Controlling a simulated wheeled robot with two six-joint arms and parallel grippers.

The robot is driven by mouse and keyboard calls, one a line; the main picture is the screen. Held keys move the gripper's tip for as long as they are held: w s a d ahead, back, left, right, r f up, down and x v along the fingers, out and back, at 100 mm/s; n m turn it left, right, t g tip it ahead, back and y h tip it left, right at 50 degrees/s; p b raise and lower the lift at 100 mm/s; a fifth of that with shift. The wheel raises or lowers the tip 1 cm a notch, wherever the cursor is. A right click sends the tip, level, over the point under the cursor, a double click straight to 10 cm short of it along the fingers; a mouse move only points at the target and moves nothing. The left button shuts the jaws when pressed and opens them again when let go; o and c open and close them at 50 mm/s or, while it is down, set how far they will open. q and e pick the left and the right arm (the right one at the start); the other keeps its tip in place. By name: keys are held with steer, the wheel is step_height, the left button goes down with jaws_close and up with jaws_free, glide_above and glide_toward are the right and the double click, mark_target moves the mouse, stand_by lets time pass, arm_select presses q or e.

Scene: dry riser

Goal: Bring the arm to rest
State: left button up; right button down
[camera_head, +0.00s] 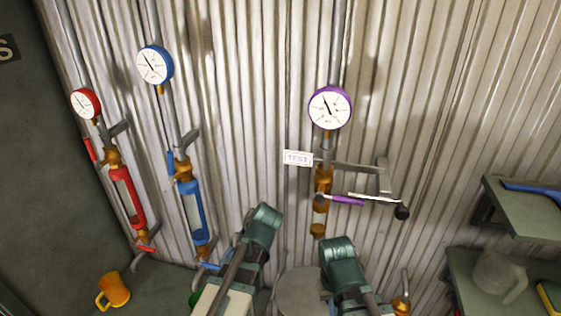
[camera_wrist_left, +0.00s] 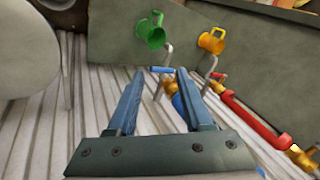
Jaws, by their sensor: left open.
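My left gripper (camera_wrist_left: 160,74) shows in the left wrist view, its two blue fingers spread apart with nothing gripped. A small blue lever (camera_wrist_left: 162,69) shows at the fingertips, seemingly beyond them; I cannot tell the gap. The same lever shows in the head view (camera_head: 210,266), at the foot of the blue riser pipe (camera_head: 193,212). In the head view my left arm (camera_head: 262,226) comes up at the lower middle, and its gripper is hidden. My other arm (camera_head: 343,264) is to its right; its gripper is not seen.
A red pipe (camera_head: 128,197) stands left of the blue one. A purple gauge (camera_head: 329,108) and purple-handled lever (camera_head: 347,200) are at right. An orange mug (camera_head: 114,290) and a green mug (camera_wrist_left: 150,31) are low down. Shelves (camera_head: 527,209) stand far right.

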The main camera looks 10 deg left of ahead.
arm_select(q)
steer(key=s+d+f+m+h, duration=0.1)
steer(key=s+d+m, duration=0.3)
steer(key=d, duration=0.4)
steer(key=s+d+f+m+h, duration=0.1)
steer(key=s+d+m+h, duration=0.2)
steer(key=d, duration=0.6)
steer(key=shift+s+d+f+m+g+h, duration=0.3)
steer(key=shift+s+m, duration=0.1)
steer(key=shift+s, duration=0.35)
stand_by(0.5)
